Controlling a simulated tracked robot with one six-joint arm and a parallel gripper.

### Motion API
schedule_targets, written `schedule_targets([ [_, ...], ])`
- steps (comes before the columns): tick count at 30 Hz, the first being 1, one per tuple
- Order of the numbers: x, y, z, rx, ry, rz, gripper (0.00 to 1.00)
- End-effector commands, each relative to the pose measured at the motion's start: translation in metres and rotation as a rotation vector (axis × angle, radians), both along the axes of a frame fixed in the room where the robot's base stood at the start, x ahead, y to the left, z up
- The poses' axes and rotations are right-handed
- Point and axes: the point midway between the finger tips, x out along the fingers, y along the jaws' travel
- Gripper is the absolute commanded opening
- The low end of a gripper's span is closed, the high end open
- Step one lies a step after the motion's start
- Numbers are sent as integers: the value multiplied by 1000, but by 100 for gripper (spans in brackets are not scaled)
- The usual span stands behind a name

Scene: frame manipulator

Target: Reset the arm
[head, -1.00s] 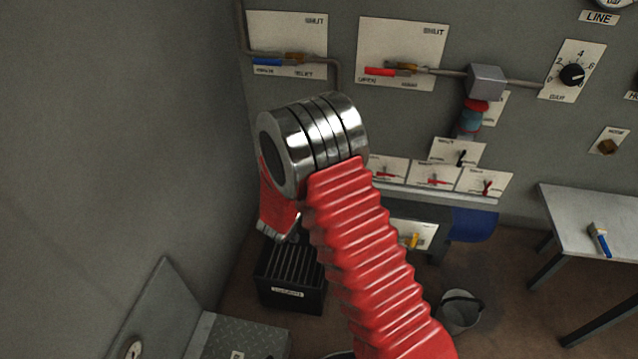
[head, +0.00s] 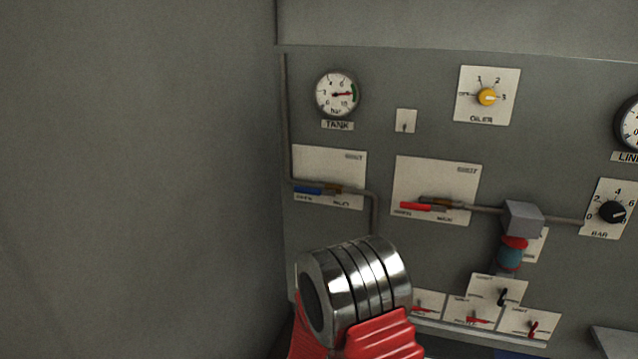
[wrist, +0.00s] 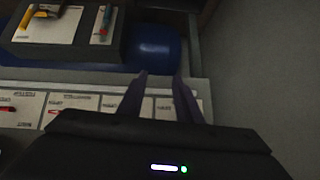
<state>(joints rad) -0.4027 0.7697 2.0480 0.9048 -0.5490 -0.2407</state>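My arm shows in the head view as a shiny metal joint (head: 355,290) with red bellows (head: 385,338) at the bottom centre, in front of the wall panel. My gripper lies outside the head view. In the wrist view its two dark fingers show, and my gripper (wrist: 160,76) is open with nothing between the fingertips. Beyond the fingers are a pale ledge and a blue rounded object (wrist: 152,50), both apart from them as far as I can tell. The view is dim.
The wall panel carries a tank gauge (head: 337,94), a yellow oiler knob (head: 487,97), a blue-handled valve (head: 308,190), a red-handled valve (head: 416,206) and a black bar knob (head: 612,212). Small red switches sit lower. A plain wall (head: 140,180) stands at left.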

Motion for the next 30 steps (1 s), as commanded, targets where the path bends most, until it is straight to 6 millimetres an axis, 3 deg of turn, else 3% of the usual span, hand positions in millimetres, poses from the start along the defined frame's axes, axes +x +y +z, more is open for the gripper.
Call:
schedule_targets([
  [6, -34, 31, 14, 106, 155, 134, 32],
  [13, -74, 44, 48, 177, 292, 249, 32],
  [20, -112, 40, 88, 203, 394, 335, 32],
  [30, -167, 15, 146, 193, 503, 416, 32],
])
